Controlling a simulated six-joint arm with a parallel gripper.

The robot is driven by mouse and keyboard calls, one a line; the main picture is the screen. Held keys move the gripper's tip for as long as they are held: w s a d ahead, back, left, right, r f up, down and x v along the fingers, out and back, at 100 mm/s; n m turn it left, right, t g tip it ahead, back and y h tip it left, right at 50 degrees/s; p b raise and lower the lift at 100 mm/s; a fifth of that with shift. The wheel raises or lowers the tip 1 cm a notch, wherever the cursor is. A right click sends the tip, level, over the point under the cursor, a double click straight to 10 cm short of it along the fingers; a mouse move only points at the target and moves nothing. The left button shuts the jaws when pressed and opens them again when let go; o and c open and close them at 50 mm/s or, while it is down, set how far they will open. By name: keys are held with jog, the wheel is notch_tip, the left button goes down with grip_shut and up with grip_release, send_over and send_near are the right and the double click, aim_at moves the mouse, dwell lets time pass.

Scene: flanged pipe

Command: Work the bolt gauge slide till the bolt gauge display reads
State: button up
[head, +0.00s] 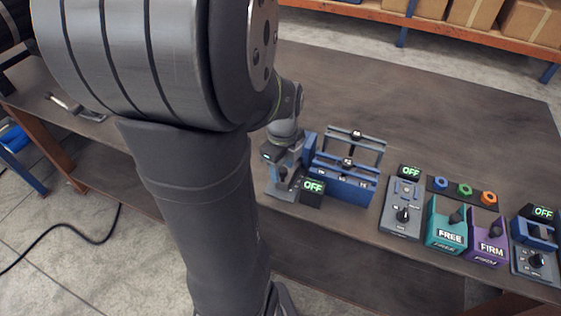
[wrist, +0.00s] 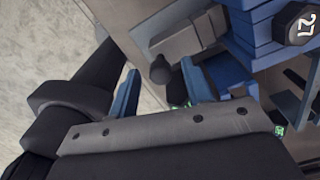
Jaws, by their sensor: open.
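My gripper (wrist: 160,68) is open, its two blue fingers apart in the wrist view. I cannot tell whether the fingers touch the knob. It looks like the slide handle of the bolt gauge. In the head view, my gripper (head: 284,168) is low at the left end of a blue fixture, and hides part of the gauge.
The blue fixture (head: 345,183) with raised rails stands right of my gripper. A hex head marked 27 (wrist: 293,24) shows close by. Further right are a grey dial unit (head: 402,208), teal FREE box (head: 445,232), purple FIRM box (head: 489,243) and another dial unit (head: 536,262). The table behind is clear.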

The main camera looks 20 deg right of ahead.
jog(key=shift+c, duration=0.5)
grip_shut()
jog(key=shift+w+d, duration=0.75)
jog(key=shift+o, duration=0.5)
grip_release()
jog(key=shift+r, duration=0.15)
notch_tip(320, 180, up, 17)
jog(key=shift+r, duration=0.1)
